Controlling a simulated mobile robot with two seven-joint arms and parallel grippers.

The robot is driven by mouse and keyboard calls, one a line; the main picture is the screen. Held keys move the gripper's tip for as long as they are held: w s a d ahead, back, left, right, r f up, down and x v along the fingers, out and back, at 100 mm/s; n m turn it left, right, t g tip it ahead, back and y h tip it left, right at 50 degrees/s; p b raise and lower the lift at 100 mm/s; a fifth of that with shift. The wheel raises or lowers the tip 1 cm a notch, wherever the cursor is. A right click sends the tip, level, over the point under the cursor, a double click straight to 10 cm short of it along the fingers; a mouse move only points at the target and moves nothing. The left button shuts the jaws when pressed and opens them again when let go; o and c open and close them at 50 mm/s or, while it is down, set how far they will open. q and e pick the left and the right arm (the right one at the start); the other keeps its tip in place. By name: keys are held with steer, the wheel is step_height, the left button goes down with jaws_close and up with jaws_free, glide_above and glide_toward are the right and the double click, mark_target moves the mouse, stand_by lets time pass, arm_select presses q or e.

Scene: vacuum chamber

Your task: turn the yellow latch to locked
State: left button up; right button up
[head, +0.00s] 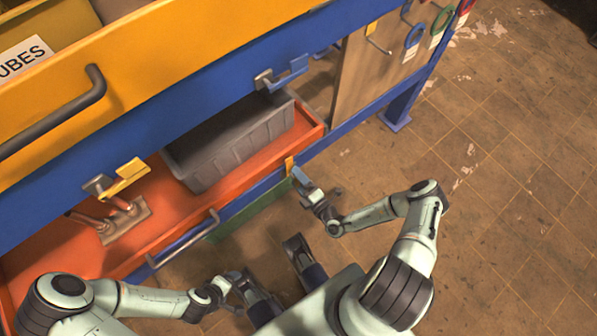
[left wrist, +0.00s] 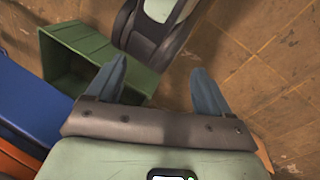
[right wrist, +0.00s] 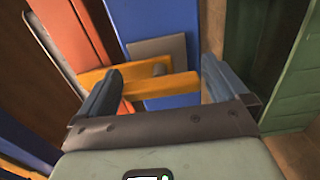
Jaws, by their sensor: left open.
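One yellow latch (head: 122,178) sits on the blue rail at left in the head view, its flat handle sticking out on a grey bracket. A small yellow-orange piece (head: 289,165) shows at the rail's lower right, by my right gripper (head: 301,179). In the right wrist view, a yellow bar (right wrist: 165,87) with a grey plate behind lies between and across the right fingers, which are spread apart; I cannot tell whether they touch it. My left gripper (head: 240,284) is low in front of the drawers; its fingers (left wrist: 158,85) are open and empty.
A blue latch (head: 283,74) is on the upper rail. The open orange drawer (head: 180,212) holds a grey bin (head: 232,142). A yellow drawer (head: 150,45) juts out above. A green bin (left wrist: 85,52) is low down. The tiled floor at right is clear.

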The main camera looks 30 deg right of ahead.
steer(key=shift+s, duration=0.1)
arm_select(q)
steer(key=shift+s+d+r+g+p, duration=0.25)
steer(key=shift+s+r+p, duration=0.15)
steer(key=shift+s, duration=0.15)
steer(key=shift+s+d+r+g+p, duration=0.15)
steer(key=shift+s+d+r+p, duration=0.15)
steer(key=shift+s+r, duration=0.15)
arm_select(e)
steer(key=s+d, duration=0.1)
steer(key=s, duration=1.2)
